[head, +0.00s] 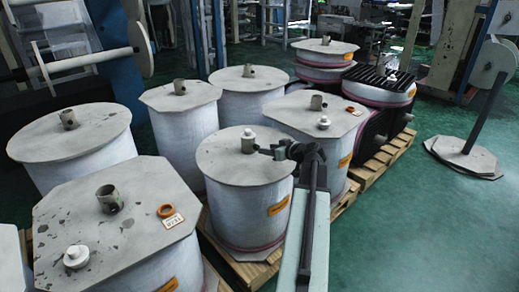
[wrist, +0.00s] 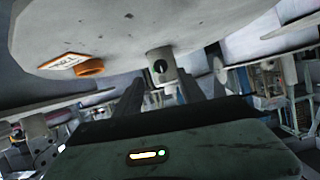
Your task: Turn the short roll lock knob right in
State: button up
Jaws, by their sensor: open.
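A pale lock knob (head: 248,144) stands upright on the grey top of the short middle roll (head: 227,165) in the head view. My gripper (head: 268,152) reaches in from the right, level with the roll's top, with its tips just right of the knob; I cannot tell if they touch it. In the wrist view my open gripper (wrist: 160,95) has a dark finger on each side. A pale stub with a dark hole (wrist: 162,65) shows beyond and between them, against a grey disc (wrist: 150,25). I cannot tell whether this stub is the knob.
Several wrapped rolls crowd round: one front left with its own knob (head: 76,257), core stub (head: 109,199) and orange ring (head: 166,211), one behind right with another knob (head: 323,123). Wooden pallets (head: 258,268) lie beneath.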

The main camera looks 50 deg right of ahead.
aim_at(255, 147)
jog(key=b+x, duration=0.2)
jog(key=x, duration=0.4)
jog(key=shift+w+a+f, duration=0.1)
jog(key=shift+w+f, duration=0.1)
jog(key=shift+w, duration=0.05)
grip_shut()
jog(key=shift+d+m+y, duration=0.2)
jog(key=shift+m+y, duration=0.4)
jog(key=shift+m, duration=0.2)
jog(key=shift+s+d+f+m+y+b, duration=0.15)
jog(key=shift+m+y+b, duration=0.6)
jog(key=shift+m, duration=0.45)
jog(key=shift+m+t+y+b, duration=0.6)
jog(key=shift+m+y+b, duration=0.5)
jog(key=shift+m, duration=0.5)
grip_release()
